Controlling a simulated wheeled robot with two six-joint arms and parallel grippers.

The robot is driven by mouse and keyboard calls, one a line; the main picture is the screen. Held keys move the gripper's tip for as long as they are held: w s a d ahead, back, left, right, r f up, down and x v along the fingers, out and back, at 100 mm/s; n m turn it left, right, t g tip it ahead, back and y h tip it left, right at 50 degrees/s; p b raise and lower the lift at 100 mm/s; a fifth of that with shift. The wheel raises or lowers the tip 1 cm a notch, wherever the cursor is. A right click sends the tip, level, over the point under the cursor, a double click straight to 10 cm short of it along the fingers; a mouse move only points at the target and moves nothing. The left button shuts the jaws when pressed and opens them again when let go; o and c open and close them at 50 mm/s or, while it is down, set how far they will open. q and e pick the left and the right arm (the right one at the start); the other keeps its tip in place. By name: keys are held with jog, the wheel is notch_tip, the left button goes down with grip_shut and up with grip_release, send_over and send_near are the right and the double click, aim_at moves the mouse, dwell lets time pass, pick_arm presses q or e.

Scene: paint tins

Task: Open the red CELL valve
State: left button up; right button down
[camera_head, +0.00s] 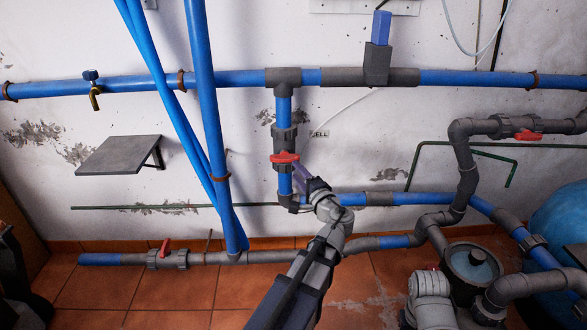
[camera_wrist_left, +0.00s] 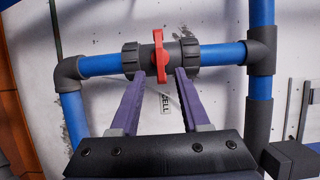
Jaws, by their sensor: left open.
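The red CELL valve handle (camera_head: 285,157) sits on a dark grey valve body on a vertical blue pipe, with the handle lying across the pipe. A small CELL label (camera_head: 319,133) is on the wall to its right. The handle also shows in the left wrist view (camera_wrist_left: 159,50), with the label (camera_wrist_left: 165,103) below it. My left gripper (camera_head: 297,168) is just below and right of the handle. In the left wrist view its two purple fingers (camera_wrist_left: 160,74) are open, with tips on either side of the handle's near end. I cannot tell whether they touch it.
A long horizontal blue pipe (camera_head: 230,78) runs above the valve. Slanting blue pipes (camera_head: 204,120) stand to the left, near a grey wall shelf (camera_head: 118,155). Another red valve handle (camera_head: 527,135) is at the right and one (camera_head: 165,247) at lower left. A blue tank (camera_head: 560,225) stands at right.

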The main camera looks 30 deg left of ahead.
aim_at(287, 161)
pick_arm(q)
jog(key=shift+x, duration=3.9)
jog(key=shift+c, duration=0.3)
grip_shut()
